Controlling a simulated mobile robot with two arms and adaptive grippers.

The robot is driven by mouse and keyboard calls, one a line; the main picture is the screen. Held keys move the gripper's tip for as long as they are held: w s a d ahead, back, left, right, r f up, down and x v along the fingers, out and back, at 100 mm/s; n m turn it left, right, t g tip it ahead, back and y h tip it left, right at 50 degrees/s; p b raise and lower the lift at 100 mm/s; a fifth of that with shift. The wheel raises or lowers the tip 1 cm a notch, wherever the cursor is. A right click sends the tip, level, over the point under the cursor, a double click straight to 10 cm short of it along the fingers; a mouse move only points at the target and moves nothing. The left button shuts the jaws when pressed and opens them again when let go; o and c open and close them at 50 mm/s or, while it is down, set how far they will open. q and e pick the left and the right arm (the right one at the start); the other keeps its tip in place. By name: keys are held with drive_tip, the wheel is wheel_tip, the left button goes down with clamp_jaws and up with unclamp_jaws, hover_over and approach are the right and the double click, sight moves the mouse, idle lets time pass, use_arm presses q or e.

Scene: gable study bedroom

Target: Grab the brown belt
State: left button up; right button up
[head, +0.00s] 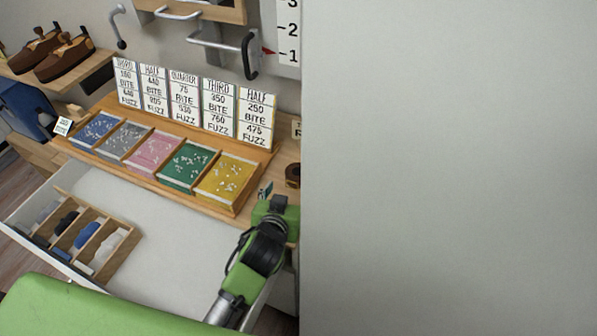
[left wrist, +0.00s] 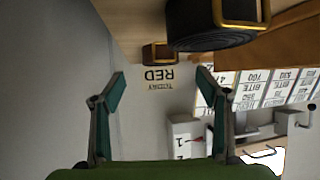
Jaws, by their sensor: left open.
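In the left wrist view a small brown rolled belt (left wrist: 158,55) with a gold-coloured buckle lies on the wooden surface, beside an upside-down card reading "TODAY RED" (left wrist: 163,79). A larger, much darker rolled belt (left wrist: 212,38) with a gold buckle is nearer the camera at the top. In the head view a dark brown coil (head: 292,176) shows at the desk's right end, partly cut off by a grey panel; I cannot tell which belt it is. My left gripper (head: 266,189) is left of this coil. Its fingers (left wrist: 161,80) are open and empty, apart from both belts. My right gripper is not in view.
A wooden tray (head: 163,180) with several coloured compartments and upright cards stands left of my left gripper. An open white drawer (head: 160,222) below holds a wooden divider (head: 128,246). A large grey panel (head: 450,160) fills the right. Shoes (head: 62,55) sit on a shelf.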

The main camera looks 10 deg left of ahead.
sight(296, 178)
use_arm(q)
drive_tip(key=x, duration=0.4)
drive_tip(key=shift+w, duration=0.2)
drive_tip(key=shift+w+f+p, duration=0.1)
drive_tip(key=shift+w+p, duration=0.2)
drive_tip(key=shift+p, duration=0.1)
drive_tip(key=x, duration=0.3)
drive_tip(key=shift+w+a+p, duration=0.1)
drive_tip(key=shift+p, duration=0.3)
drive_tip(key=shift+w+f, duration=0.3)
drive_tip(key=shift+w, duration=0.2)
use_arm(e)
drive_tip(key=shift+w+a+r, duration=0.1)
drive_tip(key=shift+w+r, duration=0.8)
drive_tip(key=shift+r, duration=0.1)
use_arm(q)
drive_tip(key=c, duration=1.3)
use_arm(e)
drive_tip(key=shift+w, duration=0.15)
